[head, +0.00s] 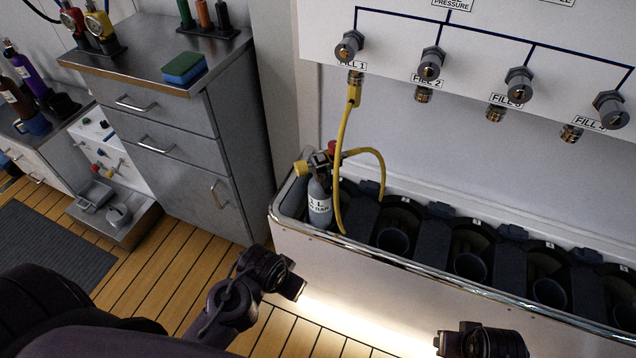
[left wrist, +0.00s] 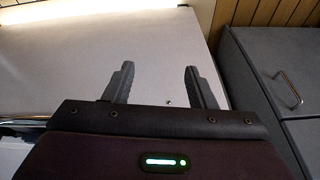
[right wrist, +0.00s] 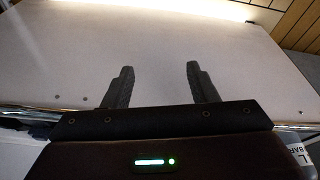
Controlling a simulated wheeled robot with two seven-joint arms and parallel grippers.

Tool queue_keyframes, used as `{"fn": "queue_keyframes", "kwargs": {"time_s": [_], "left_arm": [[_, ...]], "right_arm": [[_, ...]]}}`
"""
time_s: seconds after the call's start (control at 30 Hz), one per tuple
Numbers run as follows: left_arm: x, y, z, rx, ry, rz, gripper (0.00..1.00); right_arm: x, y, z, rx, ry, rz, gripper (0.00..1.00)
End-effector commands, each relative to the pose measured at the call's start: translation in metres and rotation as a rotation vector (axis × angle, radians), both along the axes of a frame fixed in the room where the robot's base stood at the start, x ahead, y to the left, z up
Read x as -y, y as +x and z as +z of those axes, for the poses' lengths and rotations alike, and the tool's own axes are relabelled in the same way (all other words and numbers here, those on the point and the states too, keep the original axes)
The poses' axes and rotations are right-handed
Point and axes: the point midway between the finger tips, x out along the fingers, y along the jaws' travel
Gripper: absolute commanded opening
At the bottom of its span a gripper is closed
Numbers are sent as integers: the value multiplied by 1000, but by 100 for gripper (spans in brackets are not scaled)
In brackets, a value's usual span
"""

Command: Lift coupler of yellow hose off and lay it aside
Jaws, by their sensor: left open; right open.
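The yellow hose (head: 343,130) hangs from the fitting under FILL 1 on the wall panel and loops down to a small grey cylinder (head: 319,199) standing in the left end of the trough. Its yellow coupler (head: 304,167) appears to be at the cylinder's valve; the exact joint is too small to tell. My left gripper (head: 296,284) is open and empty in front of the trough, below the cylinder. It also shows in the left wrist view (left wrist: 159,82). My right gripper (head: 440,342) is open and empty at the bottom, and shows in the right wrist view (right wrist: 160,82).
The trough (head: 400,262) has several empty dark holders along the wall. Above it, the panel (head: 480,60) carries several knobs and fittings. A steel cabinet (head: 170,115) with a blue-green sponge (head: 184,68) on top stands at left.

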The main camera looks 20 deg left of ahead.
Motion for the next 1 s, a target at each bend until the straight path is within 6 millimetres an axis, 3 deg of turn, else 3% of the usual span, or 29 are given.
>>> {"fn": "queue_keyframes", "kwargs": {"time_s": [0.2, 0.33, 0.77, 1.0], "left_arm": [[2, 8, 49, 83, -12, 14, 51], [8, 26, 81, 204, -39, 34, 51], [23, 102, 119, 621, -130, 109, 51], [22, 145, 148, 957, -170, 137, 51]], "right_arm": [[1, -2, 29, 17, 1, -2, 53], [1, -2, 19, 12, 0, -2, 53], [0, -9, -107, -35, -3, 5, 53], [5, -47, -214, -78, -7, 13, 53]]}}
